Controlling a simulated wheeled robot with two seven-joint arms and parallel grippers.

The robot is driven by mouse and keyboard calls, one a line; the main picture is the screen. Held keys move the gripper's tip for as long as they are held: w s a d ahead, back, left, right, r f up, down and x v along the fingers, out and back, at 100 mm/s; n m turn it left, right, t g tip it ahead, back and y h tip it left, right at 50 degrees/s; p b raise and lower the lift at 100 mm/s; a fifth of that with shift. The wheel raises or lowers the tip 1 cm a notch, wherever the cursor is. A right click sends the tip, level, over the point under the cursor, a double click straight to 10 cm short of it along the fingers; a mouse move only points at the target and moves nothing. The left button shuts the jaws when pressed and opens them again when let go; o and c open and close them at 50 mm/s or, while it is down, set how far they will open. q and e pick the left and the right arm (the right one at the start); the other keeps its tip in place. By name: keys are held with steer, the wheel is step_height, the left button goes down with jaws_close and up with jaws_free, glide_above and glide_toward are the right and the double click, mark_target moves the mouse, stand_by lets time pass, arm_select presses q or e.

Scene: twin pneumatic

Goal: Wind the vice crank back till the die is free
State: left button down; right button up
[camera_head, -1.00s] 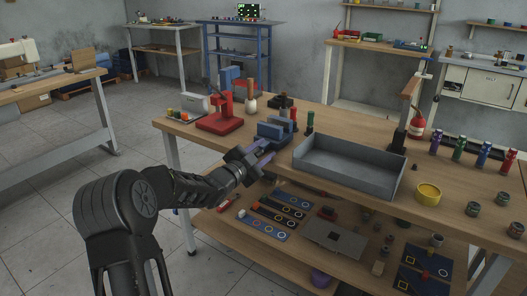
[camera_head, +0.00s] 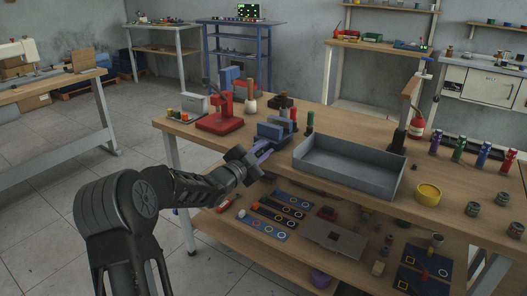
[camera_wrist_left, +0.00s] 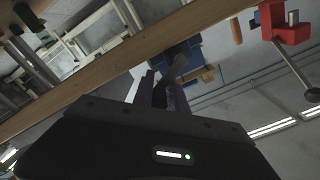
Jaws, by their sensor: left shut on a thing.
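The blue vice (camera_head: 274,131) stands at the front edge of the wooden bench. It also shows in the left wrist view (camera_wrist_left: 186,52), partly behind my fingers. My left gripper (camera_head: 266,146) is at the vice's front, on the crank side. Its purple fingers are shut around the crank's grey end (camera_wrist_left: 178,70), which shows between and just beyond them in the left wrist view. Most of the crank is hidden by the gripper. I cannot make out the die in the vice jaws. My right gripper is out of view.
A red press (camera_head: 221,114) stands left of the vice. It also shows in the wrist view (camera_wrist_left: 288,24). The lower shelf (camera_head: 240,250) holds panels and parts.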

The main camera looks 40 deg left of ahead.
arm_select(q)
steer(key=shift+f, duration=0.1)
steer(key=shift+a+r+n+p, duration=0.2)
steer(key=shift+n+p, duration=0.3)
steer(key=shift+n, duration=0.6)
steer(key=c, duration=1.4)
jaws_free()
steer(key=shift+r, duration=0.15)
steer(key=shift+s, duration=0.1)
steer(key=s, duration=0.7)
steer(key=shift+s+d, duration=0.1)
steer(key=shift+s, duration=0.25)
